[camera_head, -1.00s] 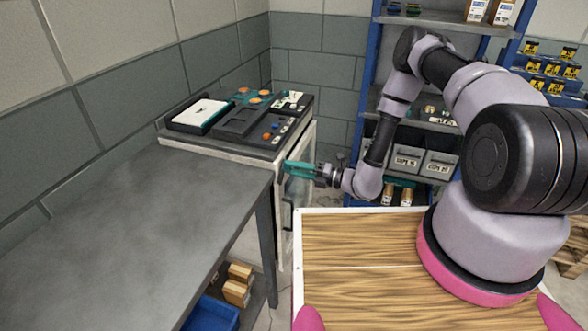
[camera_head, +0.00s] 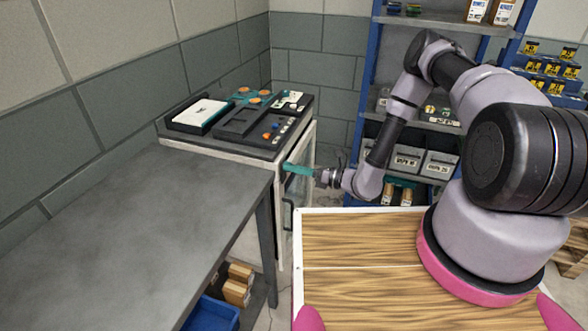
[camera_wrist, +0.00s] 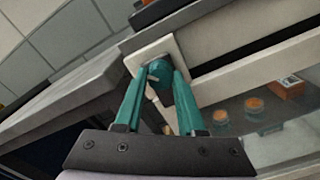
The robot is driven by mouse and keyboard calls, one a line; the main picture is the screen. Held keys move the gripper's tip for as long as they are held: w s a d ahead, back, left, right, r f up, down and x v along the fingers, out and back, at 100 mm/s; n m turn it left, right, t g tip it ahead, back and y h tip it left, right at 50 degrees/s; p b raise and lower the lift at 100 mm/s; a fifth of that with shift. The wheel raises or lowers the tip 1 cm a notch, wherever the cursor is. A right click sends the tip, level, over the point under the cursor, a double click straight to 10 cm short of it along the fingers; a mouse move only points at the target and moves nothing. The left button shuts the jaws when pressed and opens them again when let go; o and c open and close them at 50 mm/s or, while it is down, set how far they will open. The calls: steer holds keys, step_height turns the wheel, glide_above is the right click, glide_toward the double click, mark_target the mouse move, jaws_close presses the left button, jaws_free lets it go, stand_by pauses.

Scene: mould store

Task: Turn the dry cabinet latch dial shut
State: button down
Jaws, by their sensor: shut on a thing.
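The dry cabinet (camera_head: 296,205) is a pale unit with a glazed front, standing at the far end of the grey bench. Its latch dial (camera_wrist: 157,70) is a dark teal round knob on a cream square plate (camera_wrist: 143,54) in the wrist view, near the upper corner of the front. My gripper (camera_head: 288,167) has teal fingers and reaches the cabinet front from the right. In the wrist view my gripper (camera_wrist: 158,78) is shut on the dial, one finger on each side. The fingers partly hide the dial, and it is hidden in the head view.
A dark tray (camera_head: 240,125) with several small items tops the cabinet. The grey bench (camera_head: 130,225) is bare. A blue shelving rack (camera_head: 370,110) with bins stands behind my arm. Orange-topped items (camera_wrist: 252,103) show through the cabinet glass.

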steer(key=shift+f+n, duration=0.1)
steer(key=shift+n, duration=0.2)
steer(key=c, duration=0.5)
jaws_free()
steer(key=shift+d, duration=0.15)
steer(key=v, duration=1)
steer(key=shift+s+d, duration=0.2)
steer(key=shift+d, duration=0.05)
